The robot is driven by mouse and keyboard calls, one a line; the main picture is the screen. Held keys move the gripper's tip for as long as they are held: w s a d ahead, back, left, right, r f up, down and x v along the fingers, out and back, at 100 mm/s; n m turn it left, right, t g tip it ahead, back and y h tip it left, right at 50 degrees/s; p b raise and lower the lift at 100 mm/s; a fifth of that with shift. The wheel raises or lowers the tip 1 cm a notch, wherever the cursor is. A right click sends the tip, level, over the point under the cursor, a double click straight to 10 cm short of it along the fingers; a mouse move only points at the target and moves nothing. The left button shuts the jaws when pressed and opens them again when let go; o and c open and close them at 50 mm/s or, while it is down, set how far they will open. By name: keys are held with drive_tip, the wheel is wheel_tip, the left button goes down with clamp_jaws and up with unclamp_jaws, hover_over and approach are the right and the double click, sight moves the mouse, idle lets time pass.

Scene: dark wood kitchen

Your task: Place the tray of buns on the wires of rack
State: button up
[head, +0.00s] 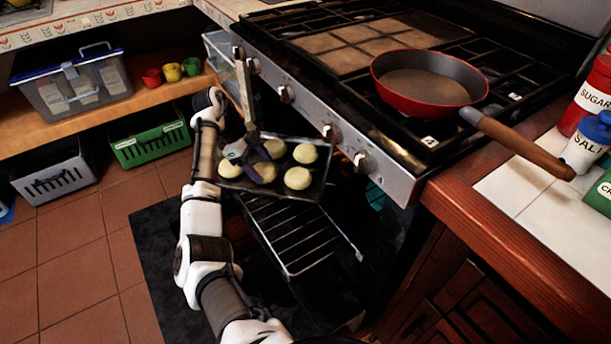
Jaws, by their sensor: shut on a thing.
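The dark tray (318,171) carries several pale round buns (297,178). It is just below the front panel of the stove. My gripper (250,153) is shut on the tray at its left part, with its fingers over the buns there. The wire rack (297,232) sticks out below and nearer than the tray. The tray covers the far part of the rack, and the near wires are bare. I cannot tell whether the tray's underside touches the wires.
A red pan (425,82) sits on the stove top (350,40), its handle reaching over the right counter (530,190). The stove's knobs (362,162) stand close behind the tray. A green crate (148,143) and a shelf are at left.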

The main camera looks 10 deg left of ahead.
sight(300, 173)
drive_tip(key=d, duration=1.2)
drive_tip(key=shift+f, duration=1.7)
drive_tip(key=o, duration=1.5)
drive_tip(key=p+v, duration=0.1)
drive_tip(key=v, duration=1.1)
drive_tip(key=shift+p, duration=0.35)
